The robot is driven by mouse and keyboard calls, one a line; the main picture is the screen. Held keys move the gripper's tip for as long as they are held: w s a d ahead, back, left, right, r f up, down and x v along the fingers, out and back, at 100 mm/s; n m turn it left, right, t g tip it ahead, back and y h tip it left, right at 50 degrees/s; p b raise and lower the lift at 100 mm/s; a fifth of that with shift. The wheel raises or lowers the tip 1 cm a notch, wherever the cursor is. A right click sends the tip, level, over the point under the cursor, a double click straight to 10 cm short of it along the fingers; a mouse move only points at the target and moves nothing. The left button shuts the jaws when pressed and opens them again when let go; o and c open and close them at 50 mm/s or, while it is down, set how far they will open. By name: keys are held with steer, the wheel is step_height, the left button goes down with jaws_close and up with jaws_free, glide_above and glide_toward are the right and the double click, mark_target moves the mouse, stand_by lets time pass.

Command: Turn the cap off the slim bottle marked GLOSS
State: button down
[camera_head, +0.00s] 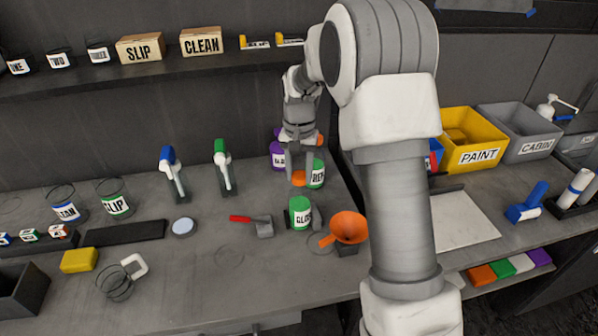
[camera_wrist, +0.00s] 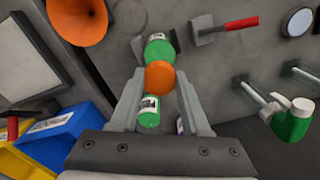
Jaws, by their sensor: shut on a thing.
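The green bottle marked "GLO…" (camera_head: 300,214) stands upright on the bench, with the rest of its label turned away. It also shows in the wrist view (camera_wrist: 158,46), beyond the fingertips. My gripper (camera_head: 299,172) is shut on an orange cap (camera_head: 298,179). The cap (camera_wrist: 160,77) sits between both fingertips in the wrist view. In the head view the cap is above the GLOSS bottle, with a gap between them, so it looks clear of the bottle. No orange shows on that bottle's top.
A second green bottle (camera_head: 317,174) and a purple bottle (camera_head: 277,157) stand close behind my gripper. An orange funnel (camera_head: 348,228) is right of the GLOSS bottle, and a red-handled scraper (camera_head: 262,227) is left. The bench front is mostly clear.

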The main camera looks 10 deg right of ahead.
steer(key=n, duration=0.4)
steer(key=shift+a+n, duration=0.1)
steer(key=shift+n, duration=0.3)
steer(key=shift+c, duration=1.9)
jaws_free()
steer(key=m, duration=0.6)
steer(key=shift+m, duration=0.4)
steer(key=m+p, duration=0.1)
steer(key=m, duration=0.2)
steer(key=shift+m, duration=0.4)
steer(key=m, duration=0.3)
steer(key=shift+p, duration=0.3)
